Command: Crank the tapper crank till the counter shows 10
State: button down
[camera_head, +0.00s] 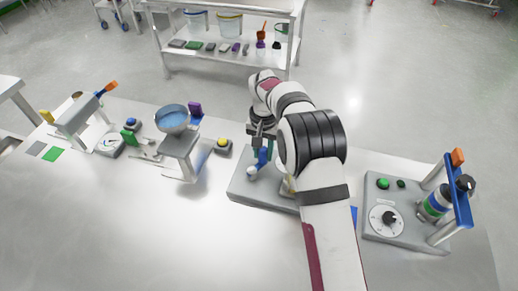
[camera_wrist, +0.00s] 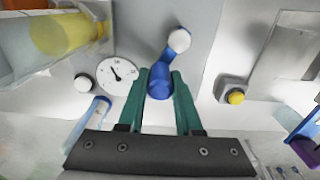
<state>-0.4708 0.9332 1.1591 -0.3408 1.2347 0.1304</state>
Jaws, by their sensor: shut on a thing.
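The tapper crank (camera_wrist: 172,58) is a blue arm with a white round hub at one end and a blue upright handle (camera_wrist: 160,82) at the other. In the head view the crank (camera_head: 263,157) stands on a grey base plate (camera_head: 240,186), partly hidden by my arm. My gripper (camera_wrist: 160,92) has teal fingers on both sides of the blue handle and is shut on it; it also shows in the head view (camera_head: 262,142). The counter (camera_wrist: 118,73) is a white round dial beside the crank, its black pointer aimed up and left in the wrist view. Its numerals are too small to read.
A clear vessel with yellow contents (camera_wrist: 62,32) and a dark round knob (camera_wrist: 84,83) are near the dial. A yellow button box (camera_head: 223,146) and a bowl stand (camera_head: 178,143) are left of the base. A dial station (camera_head: 405,215) stands right. The front table is clear.

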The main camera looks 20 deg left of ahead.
aim_at(263, 186)
jog(key=shift+s+d, duration=0.85)
jog(key=shift+s, duration=0.1)
jog(key=shift+s+d, duration=0.2)
jog(key=shift+s, duration=0.35)
jog(key=shift+s+d, duration=0.15)
jog(key=shift+s, duration=0.35)
jog(key=shift+s+a, duration=0.2)
jog(key=shift+s, duration=0.35)
jog(key=shift+s+a, duration=0.15)
jog(key=shift+s, duration=0.4)
jog(key=c, duration=0.6)
grip_release()
